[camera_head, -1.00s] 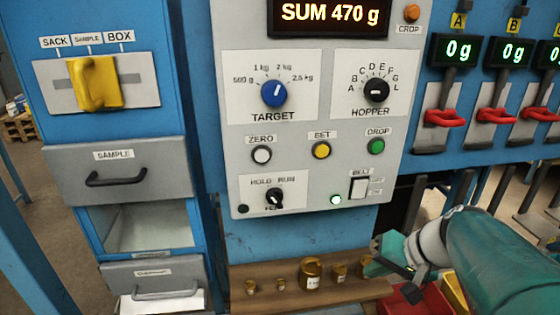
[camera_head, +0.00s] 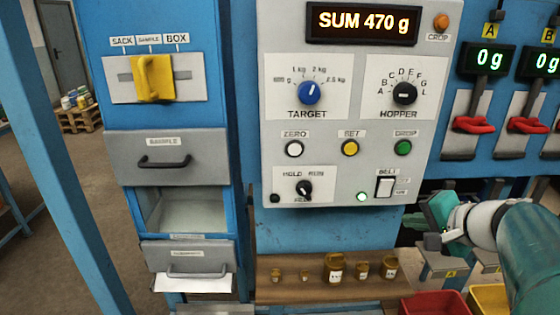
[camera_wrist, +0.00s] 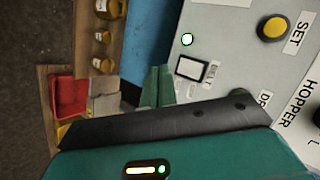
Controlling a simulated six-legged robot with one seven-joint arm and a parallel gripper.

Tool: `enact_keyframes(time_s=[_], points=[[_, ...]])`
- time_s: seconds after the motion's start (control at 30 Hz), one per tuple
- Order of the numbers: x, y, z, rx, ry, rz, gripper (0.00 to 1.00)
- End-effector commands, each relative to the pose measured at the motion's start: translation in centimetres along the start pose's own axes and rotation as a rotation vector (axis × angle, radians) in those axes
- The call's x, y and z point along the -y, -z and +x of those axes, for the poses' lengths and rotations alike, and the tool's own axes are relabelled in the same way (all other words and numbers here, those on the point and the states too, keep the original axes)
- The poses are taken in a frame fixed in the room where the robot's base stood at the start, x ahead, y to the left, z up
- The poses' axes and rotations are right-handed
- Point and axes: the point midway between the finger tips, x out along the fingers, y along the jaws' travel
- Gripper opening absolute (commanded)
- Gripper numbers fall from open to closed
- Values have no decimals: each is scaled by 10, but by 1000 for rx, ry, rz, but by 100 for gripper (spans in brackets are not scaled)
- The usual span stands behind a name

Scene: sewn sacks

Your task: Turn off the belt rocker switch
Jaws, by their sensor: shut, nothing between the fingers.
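The belt rocker switch (camera_head: 384,187) is a white rocker in a dark frame, low on the right of the grey control panel, under a BELT label. Small labels stand to its right, and a lit green lamp (camera_head: 362,197) is to its left. In the wrist view the rocker (camera_wrist: 189,68) shows near the middle, beside the lamp (camera_wrist: 187,39). My gripper (camera_head: 438,222) is below and right of the switch in the head view, apart from it. Its closed green fingertips (camera_wrist: 158,84) show in the wrist view left of the rocker, holding nothing.
The panel (camera_head: 335,240) has a SUM 470 g display (camera_head: 362,20), knobs and coloured buttons above the switch. A shelf (camera_head: 300,290) with several brass weights lies below. Red levers (camera_head: 474,125) stand to the right. A red bin (camera_head: 435,304) is under my gripper.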

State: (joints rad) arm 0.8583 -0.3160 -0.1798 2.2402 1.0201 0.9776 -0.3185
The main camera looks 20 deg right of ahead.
Motion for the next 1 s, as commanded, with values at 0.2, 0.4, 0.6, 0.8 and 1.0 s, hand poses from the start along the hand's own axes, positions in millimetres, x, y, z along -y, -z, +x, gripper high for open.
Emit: enact_keyframes(time_s=[0.2, 0.4, 0.6, 0.8, 1.0], points=[[0, 2, 2, 0, -2, -1, 0], [7, 8, 12, 3, -3, -2, 0], [21, 20, 30, 4, -2, -3, 0], [34, 32, 48, 6, -2, -4, 0], [43, 40, 59, 4, -1, -5, 0]])
